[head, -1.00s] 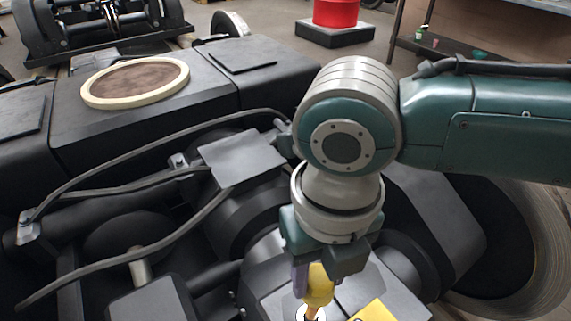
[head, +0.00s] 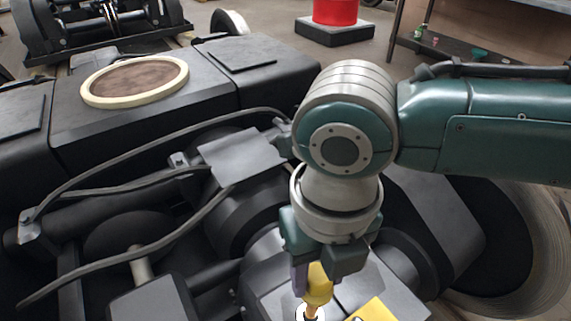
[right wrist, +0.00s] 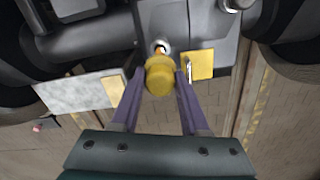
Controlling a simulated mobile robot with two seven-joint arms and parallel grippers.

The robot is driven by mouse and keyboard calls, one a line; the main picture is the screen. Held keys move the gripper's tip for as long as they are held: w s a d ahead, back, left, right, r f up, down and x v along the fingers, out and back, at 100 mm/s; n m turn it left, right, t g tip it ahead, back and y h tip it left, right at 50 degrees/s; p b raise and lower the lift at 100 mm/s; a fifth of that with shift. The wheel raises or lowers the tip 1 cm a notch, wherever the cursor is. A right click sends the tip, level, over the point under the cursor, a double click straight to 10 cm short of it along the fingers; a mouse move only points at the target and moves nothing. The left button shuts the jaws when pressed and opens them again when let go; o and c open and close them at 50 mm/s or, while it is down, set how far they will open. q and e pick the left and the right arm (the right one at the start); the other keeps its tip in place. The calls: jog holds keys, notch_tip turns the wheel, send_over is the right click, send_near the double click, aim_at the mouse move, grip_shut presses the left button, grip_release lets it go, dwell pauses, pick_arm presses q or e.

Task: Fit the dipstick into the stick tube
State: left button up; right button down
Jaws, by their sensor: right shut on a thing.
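My right gripper (head: 308,280) points down and is shut on the yellow grip of the dipstick (head: 318,288). In the right wrist view the yellow grip (right wrist: 160,76) sits between the two purple fingers. A short orange-brown length of the stick shows below the grip, running down to the stick tube (head: 301,312), a pale ring on the dark housing. In the right wrist view the tube mouth (right wrist: 162,43) shows just beyond the grip. The grip stands above the ring. How deep the stick's tip is inside the tube is hidden. My left gripper is in neither view.
A yellow tag (head: 375,310) lies on the housing right beside the tube. Black hoses (head: 130,257) cross the bogie on the left. A pale-rimmed round pad (head: 135,80) lies on the frame. A large wheel (head: 515,255) stands at the right.

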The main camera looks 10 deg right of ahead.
aim_at(313, 306)
jog(key=shift+f+b, duration=0.8)
jog(key=shift+f, duration=0.25)
jog(key=shift+f+b, duration=0.9)
jog(key=shift+f, duration=0.25)
jog(key=shift+f+b, duration=0.8)
jog(key=shift+f, duration=0.25)
jog(key=shift+f+b, duration=1.45)
jog(key=shift+f, duration=0.35)
jog(key=shift+c, duration=1.6)
grip_release()
notch_tip(313, 306, up, 9)
jog(key=p, duration=0.3)
jog(key=shift+r+p, duration=0.35)
jog(key=shift+r, duration=0.2)
